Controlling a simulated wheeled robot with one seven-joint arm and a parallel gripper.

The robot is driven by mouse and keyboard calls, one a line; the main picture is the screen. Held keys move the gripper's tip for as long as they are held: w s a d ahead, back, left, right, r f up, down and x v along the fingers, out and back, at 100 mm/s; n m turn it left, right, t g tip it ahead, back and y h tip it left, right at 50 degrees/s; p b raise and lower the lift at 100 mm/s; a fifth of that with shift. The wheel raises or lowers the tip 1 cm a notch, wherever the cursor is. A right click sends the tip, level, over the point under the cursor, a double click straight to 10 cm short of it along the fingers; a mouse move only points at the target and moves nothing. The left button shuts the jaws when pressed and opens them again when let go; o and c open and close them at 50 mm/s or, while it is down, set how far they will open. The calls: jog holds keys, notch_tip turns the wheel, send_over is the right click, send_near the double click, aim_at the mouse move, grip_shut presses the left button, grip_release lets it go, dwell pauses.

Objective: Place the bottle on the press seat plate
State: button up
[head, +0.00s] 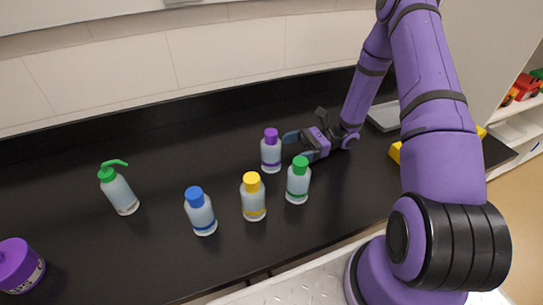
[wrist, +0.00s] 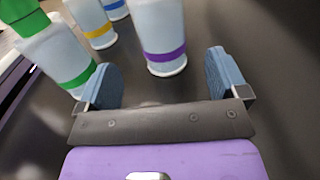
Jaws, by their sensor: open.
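Several capped bottles stand upright on the black counter: a purple-capped bottle (head: 271,152), a green-capped bottle (head: 298,182), a yellow-capped bottle (head: 254,198) and a blue-capped bottle (head: 201,212). My gripper (head: 297,146) is open and low over the counter, just right of the purple-capped bottle. In the wrist view the purple-banded bottle (wrist: 160,35) stands ahead of the gap between my fingers (wrist: 162,82). The green-banded bottle (wrist: 57,50) is close beside the left finger; I cannot tell if they touch. I cannot make out a press seat plate.
A green-topped pump bottle (head: 118,190) stands to the left, and a purple container (head: 18,265) is at the lower left. A yellow object (head: 396,152) and a grey flat thing (head: 384,116) lie behind my arm. The counter's back left is clear.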

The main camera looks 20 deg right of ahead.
aim_at(271, 152)
jog(key=shift+w+a+r, duration=0.1)
jog(key=shift+a+r, duration=0.1)
jog(key=shift+a, duration=1.85)
jog(key=shift+w+a+r, duration=0.1)
jog(key=shift+a+r, duration=0.1)
jog(key=shift+a, duration=1.8)
jog(key=c, duration=1.2)
